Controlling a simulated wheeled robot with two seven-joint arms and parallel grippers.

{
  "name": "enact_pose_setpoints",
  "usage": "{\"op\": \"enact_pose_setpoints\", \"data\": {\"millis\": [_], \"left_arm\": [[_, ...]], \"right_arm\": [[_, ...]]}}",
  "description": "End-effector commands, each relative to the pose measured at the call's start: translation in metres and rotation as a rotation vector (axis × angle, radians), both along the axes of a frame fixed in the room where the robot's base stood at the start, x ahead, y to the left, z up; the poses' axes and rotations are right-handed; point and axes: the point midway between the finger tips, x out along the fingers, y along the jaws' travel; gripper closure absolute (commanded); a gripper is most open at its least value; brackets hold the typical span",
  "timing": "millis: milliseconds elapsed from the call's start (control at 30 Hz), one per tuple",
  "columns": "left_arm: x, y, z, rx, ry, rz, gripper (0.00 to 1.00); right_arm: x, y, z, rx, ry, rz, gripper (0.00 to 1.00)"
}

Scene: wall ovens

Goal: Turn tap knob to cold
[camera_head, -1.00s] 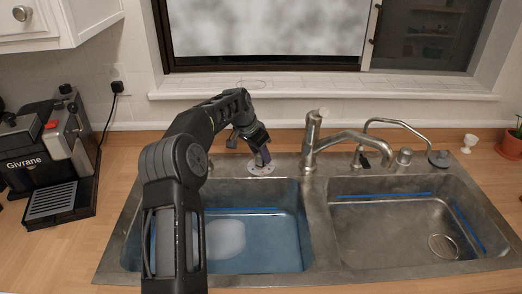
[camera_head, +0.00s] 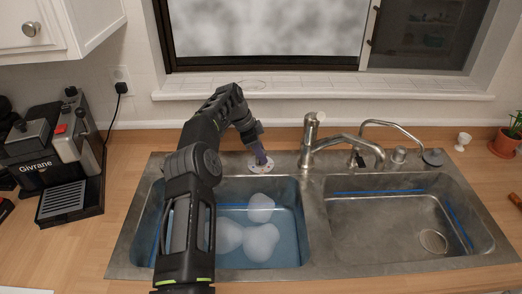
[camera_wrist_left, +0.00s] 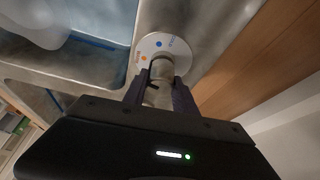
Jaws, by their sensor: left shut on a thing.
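The tap knob (camera_wrist_left: 160,72) is a metal post rising from a round white disc (camera_wrist_left: 163,50) with a blue dot and an orange dot. In the left wrist view my left gripper (camera_wrist_left: 161,85) has its two fingers on either side of the knob, shut on it. In the head view my left gripper (camera_head: 260,157) is at the disc (camera_head: 260,168) behind the left basin and hides most of the knob. The metal tap (camera_head: 312,140) stands to the right, its spout pointing right. My right gripper is not in view.
The left basin (camera_head: 305,215) holds bluish water with pale, rounded shapes. The right basin (camera_head: 400,225) looks empty. A thin curved spout (camera_head: 395,124) stands behind it. A coffee machine (camera_head: 60,150) is at the left, a potted plant (camera_head: 508,140) at the right.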

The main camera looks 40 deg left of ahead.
Motion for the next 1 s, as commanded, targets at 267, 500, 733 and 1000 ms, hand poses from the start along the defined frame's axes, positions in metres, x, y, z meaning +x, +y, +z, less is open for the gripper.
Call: {"op": "enact_pose_setpoints", "data": {"millis": [267,500,733,1000], "left_arm": [[-0.0001,0.0003,0.0,0.002,0.001,-0.003,1.0],[-0.0001,0.0003,0.0,0.002,0.001,-0.002,0.54],[0.0,0.0001,0.0,0.001,0.0,-0.002,0.45],[0.0016,-0.0044,0.0082,0.003,-0.001,-0.004,0.45]], "right_arm": [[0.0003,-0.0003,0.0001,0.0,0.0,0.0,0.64],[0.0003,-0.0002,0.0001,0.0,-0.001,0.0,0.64],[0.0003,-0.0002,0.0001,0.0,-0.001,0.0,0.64],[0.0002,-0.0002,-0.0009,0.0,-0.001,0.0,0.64]]}}
